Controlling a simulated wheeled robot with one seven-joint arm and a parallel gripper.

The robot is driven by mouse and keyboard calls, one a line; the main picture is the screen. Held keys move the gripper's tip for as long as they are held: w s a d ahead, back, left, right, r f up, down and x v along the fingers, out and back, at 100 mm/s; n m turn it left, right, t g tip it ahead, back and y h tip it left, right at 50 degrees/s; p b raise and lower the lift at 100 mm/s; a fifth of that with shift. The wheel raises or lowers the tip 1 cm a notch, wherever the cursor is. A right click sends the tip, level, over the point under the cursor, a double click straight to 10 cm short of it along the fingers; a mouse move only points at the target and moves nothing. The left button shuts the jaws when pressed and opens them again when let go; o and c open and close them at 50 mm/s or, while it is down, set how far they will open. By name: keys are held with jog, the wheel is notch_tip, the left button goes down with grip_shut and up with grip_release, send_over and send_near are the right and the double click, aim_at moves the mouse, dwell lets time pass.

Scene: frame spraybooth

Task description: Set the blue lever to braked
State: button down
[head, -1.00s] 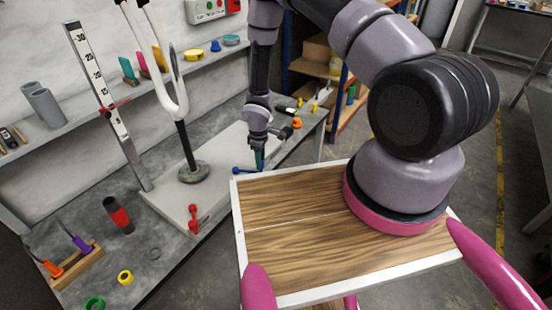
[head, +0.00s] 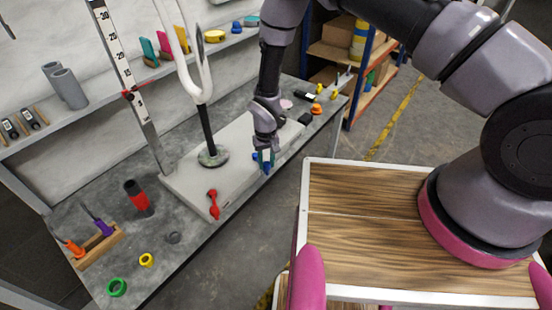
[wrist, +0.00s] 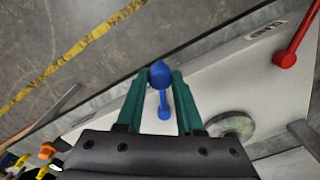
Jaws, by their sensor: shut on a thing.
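The blue lever (wrist: 162,95) shows in the wrist view, with a round base on the pale plate and its knob out near the plate's edge. My gripper (wrist: 160,72) has its two green fingers on either side of the knob, shut on it. In the head view my gripper (head: 265,160) points down at the plate's right edge and partly hides the blue lever (head: 266,170). Any marking for the braked position is hidden or too small to read.
A red lever (head: 213,204) stands on the same pale plate (head: 185,185), beside a label in the wrist view. A white fork on a dark post (head: 207,130) rises close to my arm. Loose rings and a tool rack (head: 98,246) lie at the bench's left.

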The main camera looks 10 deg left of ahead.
jog(key=shift+s+a+m, duration=0.25)
jog(key=shift+a+m, duration=0.2)
jog(key=shift+m, duration=0.1)
jog(key=shift+s+a+m, duration=0.2)
jog(key=shift+a+m, duration=0.2)
jog(key=shift+m, duration=0.15)
jog(key=c, duration=0.5)
grip_release()
notch_tip(320, 180, up, 11)
jog(key=shift+f, duration=0.1)
